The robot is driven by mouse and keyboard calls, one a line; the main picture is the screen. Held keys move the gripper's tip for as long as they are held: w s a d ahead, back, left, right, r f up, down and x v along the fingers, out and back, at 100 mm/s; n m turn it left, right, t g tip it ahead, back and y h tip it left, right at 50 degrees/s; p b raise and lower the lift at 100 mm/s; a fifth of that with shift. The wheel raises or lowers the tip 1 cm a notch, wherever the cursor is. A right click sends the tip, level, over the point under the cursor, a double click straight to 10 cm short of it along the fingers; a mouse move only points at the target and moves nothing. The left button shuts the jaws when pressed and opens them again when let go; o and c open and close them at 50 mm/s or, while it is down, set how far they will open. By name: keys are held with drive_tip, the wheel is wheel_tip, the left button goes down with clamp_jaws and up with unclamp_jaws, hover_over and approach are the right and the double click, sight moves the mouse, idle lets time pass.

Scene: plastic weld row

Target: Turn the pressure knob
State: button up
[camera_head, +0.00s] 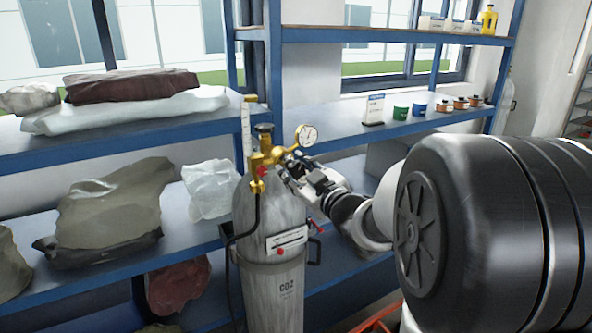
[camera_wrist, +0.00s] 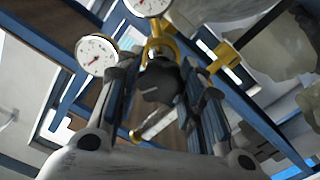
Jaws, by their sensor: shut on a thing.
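The grey CO2 cylinder (camera_head: 270,215) stands upright at the shelf and carries a brass regulator (camera_head: 262,158) with a round white gauge (camera_head: 307,135). In the wrist view two gauges show, one at the upper left (camera_wrist: 97,55) and one at the top (camera_wrist: 146,4). My gripper (camera_head: 289,166) reaches the regulator from the right. In the wrist view its fingers are closed around a dark pressure knob (camera_wrist: 160,82), which sits before the yellow regulator body (camera_wrist: 162,46). In the head view the gripper hides the knob.
A black hose (camera_head: 254,215) hangs from the regulator's left side. Blue-framed shelves (camera_head: 150,131) with wrapped bundles stand behind. Small pots (camera_head: 420,109) and a sign (camera_head: 374,109) stand on the right shelf.

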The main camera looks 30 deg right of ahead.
drive_tip(key=shift+r, duration=0.15)
drive_tip(key=o, duration=1.1)
drive_tip(key=s, duration=1.2)
drive_tip(key=shift+d, duration=0.15)
drive_tip(key=shift+w, duration=0.1)
